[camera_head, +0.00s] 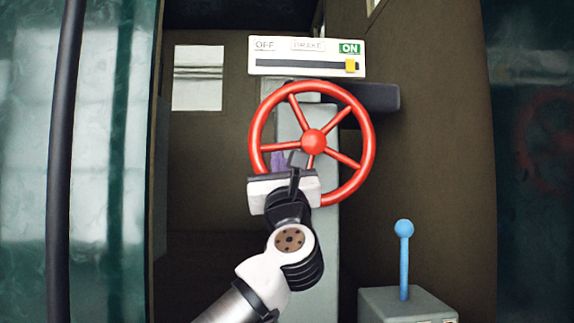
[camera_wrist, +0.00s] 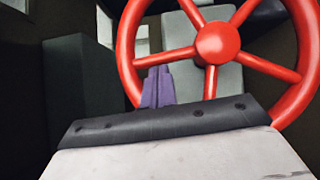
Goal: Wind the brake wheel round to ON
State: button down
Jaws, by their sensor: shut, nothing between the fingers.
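The red brake wheel (camera_head: 313,142) has a round hub and several spokes, and stands upright on a grey post (camera_head: 293,118). It fills the upper right of the wrist view (camera_wrist: 217,43). Above it is the brake gauge (camera_head: 306,45), marked OFF at left and ON at right. Its yellow marker (camera_head: 350,66) sits at the right end of the dark slot, under the green ON label. My gripper (camera_head: 279,160) is at the wheel's lower left, its purple fingers (camera_wrist: 157,88) together and empty, just below a left spoke. I cannot tell whether they touch the wheel.
A blue-knobbed lever (camera_head: 404,255) stands on a grey box (camera_head: 407,305) at the lower right. A dark block (camera_head: 375,97) juts out behind the wheel at right. A dark vertical pole (camera_head: 66,150) is at far left.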

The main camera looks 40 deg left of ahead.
aim_at(272, 147)
jog(key=r+m+t+h+p, duration=0.1)
jog(key=m, duration=0.1)
jog(key=m+t+h+p, duration=0.1)
jog(key=m+t+h, duration=0.1)
jog(key=m, duration=0.1)
jog(key=r+m+t+h+p, duration=0.1)
jog(key=m, duration=0.1)
jog(key=shift+s+a+r, duration=0.35)
jog(key=shift+s, duration=0.05)
jog(key=shift+r+p, duration=0.25)
jog(key=shift+p, duration=0.2)
jog(key=shift+f, duration=0.1)
